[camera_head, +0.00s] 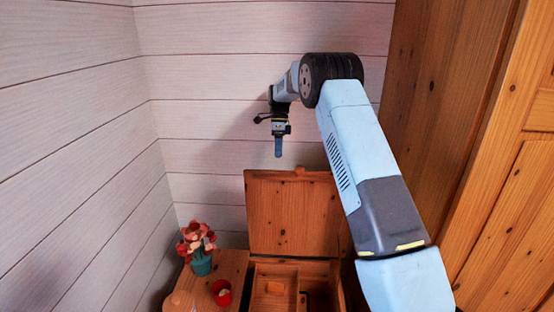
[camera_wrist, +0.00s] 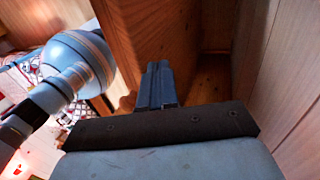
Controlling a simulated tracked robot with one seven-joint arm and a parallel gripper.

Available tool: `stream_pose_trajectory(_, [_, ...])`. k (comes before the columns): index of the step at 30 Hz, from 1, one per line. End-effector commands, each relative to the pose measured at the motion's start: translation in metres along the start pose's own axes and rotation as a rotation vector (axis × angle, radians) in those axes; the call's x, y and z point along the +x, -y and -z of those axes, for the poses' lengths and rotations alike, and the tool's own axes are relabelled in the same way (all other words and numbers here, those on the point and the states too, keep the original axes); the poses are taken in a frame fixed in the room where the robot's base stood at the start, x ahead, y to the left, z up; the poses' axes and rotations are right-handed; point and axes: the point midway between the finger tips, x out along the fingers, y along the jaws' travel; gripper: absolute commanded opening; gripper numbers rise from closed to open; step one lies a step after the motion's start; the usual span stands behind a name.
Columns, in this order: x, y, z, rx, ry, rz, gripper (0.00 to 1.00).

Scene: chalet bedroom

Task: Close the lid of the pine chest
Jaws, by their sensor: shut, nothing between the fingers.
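The pine chest (camera_head: 278,263) stands low in the middle of the head view, partly hidden by my arm. Its lid (camera_head: 290,212) is open and stands upright at the back, near the white wall. The inside of the chest shows, with small compartments in it. My gripper (camera_head: 278,153) is shut and empty, fingers pointing down, above the lid's top edge and a little left of its middle. In the wrist view my shut fingers (camera_wrist: 157,84) are in front of a pine surface, which looks like the lid (camera_wrist: 150,35). I cannot tell whether they touch it.
A pine surface (camera_head: 231,262) left of the chest holds a flower pot (camera_head: 201,262) with red flowers and a red cup (camera_head: 221,292). A tall pine wardrobe (camera_head: 500,210) stands at the right. The white plank wall (camera_head: 210,75) closes off the back and left.

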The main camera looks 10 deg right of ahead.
Motion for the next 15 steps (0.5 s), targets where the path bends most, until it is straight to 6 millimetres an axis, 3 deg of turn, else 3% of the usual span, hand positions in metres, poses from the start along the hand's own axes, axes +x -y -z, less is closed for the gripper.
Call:
stream_pose_trajectory(9, [0.052,-0.001,0.001,-0.001,-0.001,-0.002,0.00])
stream_pose_trajectory(15, [0.076,-0.001,0.001,-0.001,0.000,-0.001,0.00])
